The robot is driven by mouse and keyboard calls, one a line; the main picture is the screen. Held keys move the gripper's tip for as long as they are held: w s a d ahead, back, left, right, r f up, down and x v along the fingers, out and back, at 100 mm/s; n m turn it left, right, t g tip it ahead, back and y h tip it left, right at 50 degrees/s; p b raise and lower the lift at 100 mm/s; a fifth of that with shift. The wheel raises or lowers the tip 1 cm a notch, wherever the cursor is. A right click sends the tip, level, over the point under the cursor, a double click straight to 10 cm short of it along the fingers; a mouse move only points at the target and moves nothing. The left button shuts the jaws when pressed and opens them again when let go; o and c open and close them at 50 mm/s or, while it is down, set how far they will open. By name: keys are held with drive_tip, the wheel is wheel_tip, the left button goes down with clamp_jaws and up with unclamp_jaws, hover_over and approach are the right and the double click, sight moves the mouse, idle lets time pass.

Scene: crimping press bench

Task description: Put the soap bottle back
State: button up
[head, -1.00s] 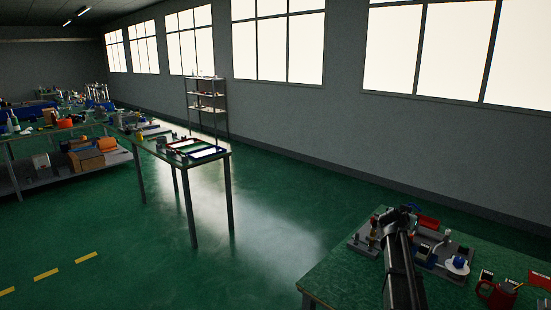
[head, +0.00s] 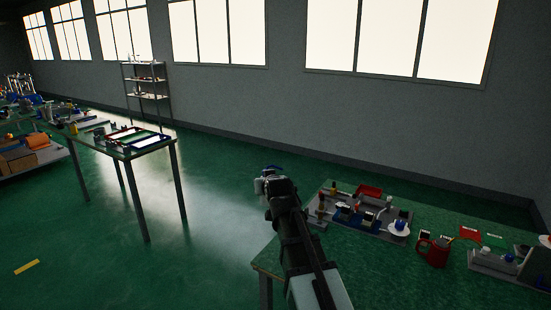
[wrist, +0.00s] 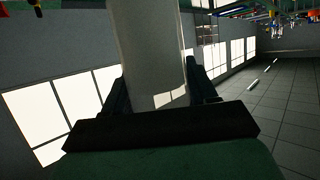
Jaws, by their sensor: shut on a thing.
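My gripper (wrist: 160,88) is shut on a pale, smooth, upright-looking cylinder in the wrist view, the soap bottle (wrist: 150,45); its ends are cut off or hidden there. In the head view my gripper (head: 272,184) is at the far end of my dark arm, left of the bench's fixture board. A small white shape with blue at its top, the soap bottle (head: 259,185), shows beside it, partly hidden by the arm. From this angle the bottle appears out past the bench's left edge, held in the air.
The green bench (head: 390,275) carries a fixture board (head: 360,215) with several parts, a red mug (head: 432,251) and a second grey fixture (head: 495,265). Across open green floor stands a table with framed trays (head: 140,140). A shelf rack (head: 147,85) is by the wall.

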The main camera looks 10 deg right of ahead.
drive_tip(key=s+d+f+m+g+h, duration=0.2)
drive_tip(key=d+f+m+h, duration=0.3)
drive_tip(key=d, duration=1.8)
drive_tip(key=s+d+f+m+g+h, duration=0.2)
drive_tip(key=d+f, duration=0.4)
drive_tip(key=d, duration=1.7)
drive_tip(key=s+d+f+m+g+h, duration=0.2)
drive_tip(key=d+f+m+h, duration=0.3)
drive_tip(key=d, duration=1.8)
drive_tip(key=s+d+r+m+g+h, duration=0.1)
drive_tip(key=s+d+r+m+g, duration=0.15)
drive_tip(key=d+m+g, duration=0.6)
drive_tip(key=shift+s+d+f+m+g+y, duration=0.15)
drive_tip(key=shift+s+f+m+g, duration=0.6)
drive_tip(key=shift+f, duration=0.85)
drive_tip(key=shift+s+a+f+m+g+y, duration=0.1)
drive_tip(key=shift+s+f+m+g+y, duration=0.25)
drive_tip(key=shift+s+f+g, duration=0.75)
drive_tip(key=shift+s+d+f+m+g+y, duration=0.1)
drive_tip(key=shift+s+f+m+g, duration=0.75)
drive_tip(key=shift+f, duration=1.2)
drive_tip(key=shift+w+g, duration=0.25)
drive_tip(key=shift+w, duration=0.1)
drive_tip(key=o, duration=1.1)
drive_tip(key=shift+f, duration=0.1)
drive_tip(key=shift+c, duration=0.2)
